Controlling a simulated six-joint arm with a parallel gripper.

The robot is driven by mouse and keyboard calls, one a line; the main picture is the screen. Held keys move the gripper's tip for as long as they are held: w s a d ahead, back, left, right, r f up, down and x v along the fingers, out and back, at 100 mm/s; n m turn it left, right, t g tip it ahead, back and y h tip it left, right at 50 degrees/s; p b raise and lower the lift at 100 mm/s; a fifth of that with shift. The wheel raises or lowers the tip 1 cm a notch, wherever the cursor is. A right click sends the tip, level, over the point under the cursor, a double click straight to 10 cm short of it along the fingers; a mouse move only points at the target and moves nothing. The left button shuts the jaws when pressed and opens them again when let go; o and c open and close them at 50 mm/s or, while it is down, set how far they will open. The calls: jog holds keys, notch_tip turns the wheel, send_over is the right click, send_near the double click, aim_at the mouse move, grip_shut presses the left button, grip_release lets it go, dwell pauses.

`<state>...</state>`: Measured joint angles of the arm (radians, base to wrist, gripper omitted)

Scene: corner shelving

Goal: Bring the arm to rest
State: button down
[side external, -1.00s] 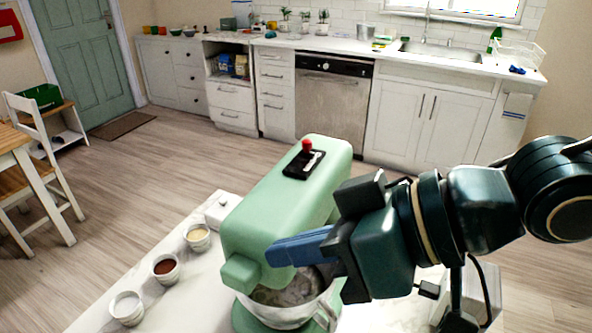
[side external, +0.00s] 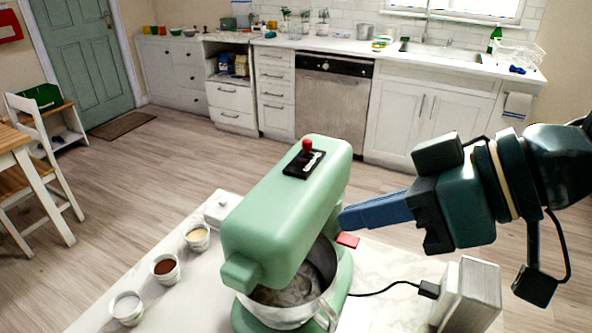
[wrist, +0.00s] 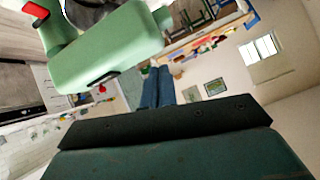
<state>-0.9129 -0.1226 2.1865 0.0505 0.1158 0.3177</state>
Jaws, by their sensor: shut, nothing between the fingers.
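My gripper (side external: 343,219) is in the side external view, to the right of a green stand mixer (side external: 283,205). Its blue fingers are closed together with nothing between them and point left toward the mixer's side. In that view the fingertips overlap the area beside the mixer; I cannot tell the exact gap. The wrist view shows the closed blue fingers (wrist: 157,85) with the green mixer (wrist: 110,45) at upper left. The mixer has a red knob on top, and a metal bowl (side external: 296,298) sits under its head.
A red tab (side external: 347,240) shows beside the mixer. Three small cups, with white (side external: 126,306), brown (side external: 165,267) and cream (side external: 197,236) contents, stand left on the marble counter (side external: 92,318). A pale box (side external: 470,294) with a black cord stands at the right.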

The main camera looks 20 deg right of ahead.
jog(key=s+d+f+m+h, duration=0.1)
jog(key=d+m+h, duration=0.15)
jog(key=d, duration=1.15)
jog(key=s+d+f+m+h, duration=0.15)
jog(key=d+h, duration=0.25)
jog(key=d, duration=0.9)
jog(key=s+d+f+m+g+h, duration=0.1)
jog(key=s+d+f+m+h, duration=0.1)
jog(key=s+d, duration=0.5)
jog(key=shift+s+g, duration=0.25)
jog(key=shift+g, duration=0.05)
